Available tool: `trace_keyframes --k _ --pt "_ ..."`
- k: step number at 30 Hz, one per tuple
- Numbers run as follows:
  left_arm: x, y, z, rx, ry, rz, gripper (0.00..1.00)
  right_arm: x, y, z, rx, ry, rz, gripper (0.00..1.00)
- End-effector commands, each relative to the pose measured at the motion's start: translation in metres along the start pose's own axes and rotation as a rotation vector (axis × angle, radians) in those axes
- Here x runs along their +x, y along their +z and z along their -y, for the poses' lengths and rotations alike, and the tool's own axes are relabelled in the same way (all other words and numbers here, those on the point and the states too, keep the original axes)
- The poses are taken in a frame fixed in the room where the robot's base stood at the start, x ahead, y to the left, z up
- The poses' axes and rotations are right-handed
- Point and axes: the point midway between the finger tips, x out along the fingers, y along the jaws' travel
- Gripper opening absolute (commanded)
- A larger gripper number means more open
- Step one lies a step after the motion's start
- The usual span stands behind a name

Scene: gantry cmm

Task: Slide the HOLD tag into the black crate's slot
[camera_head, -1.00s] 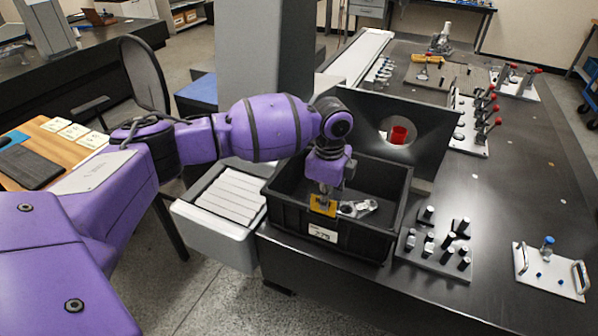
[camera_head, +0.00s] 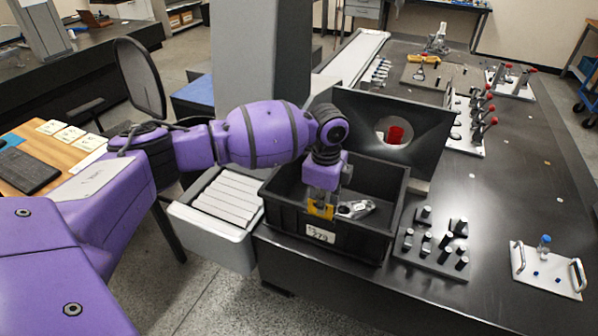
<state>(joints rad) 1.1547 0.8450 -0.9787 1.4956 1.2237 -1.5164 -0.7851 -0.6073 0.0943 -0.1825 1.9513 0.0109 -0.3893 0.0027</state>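The black crate (camera_head: 373,243) stands at the table's near left edge, with a white number label (camera_head: 321,233) on its front wall. The yellow tag, which I take for the HOLD tag (camera_head: 320,211), is upright at the crate's front rim, above the label. My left gripper (camera_head: 321,203) points down at the tag from above. Its fingers look spread, one towards each side of the tag. The slot is hidden, so I cannot tell how deep the tag sits. My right gripper is not in view.
A grey metal part (camera_head: 355,209) lies inside the crate. A dark panel (camera_head: 432,141) with a round hole rises behind it. A plate of black pegs (camera_head: 432,251) stands close on the right. A grey bin (camera_head: 209,236) is on the left. The table's right middle is clear.

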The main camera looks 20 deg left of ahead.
Motion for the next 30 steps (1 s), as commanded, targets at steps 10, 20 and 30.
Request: trace_keyframes --k 10,20,30 --pt "0.007 -0.001 0.001 0.000 0.000 -0.001 0.00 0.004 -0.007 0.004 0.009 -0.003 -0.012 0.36" --pt "0.011 0.000 0.001 0.001 -0.002 0.000 0.00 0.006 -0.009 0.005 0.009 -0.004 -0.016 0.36" --pt "0.011 0.000 0.001 0.000 -0.002 0.000 0.24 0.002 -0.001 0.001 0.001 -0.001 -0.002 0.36"
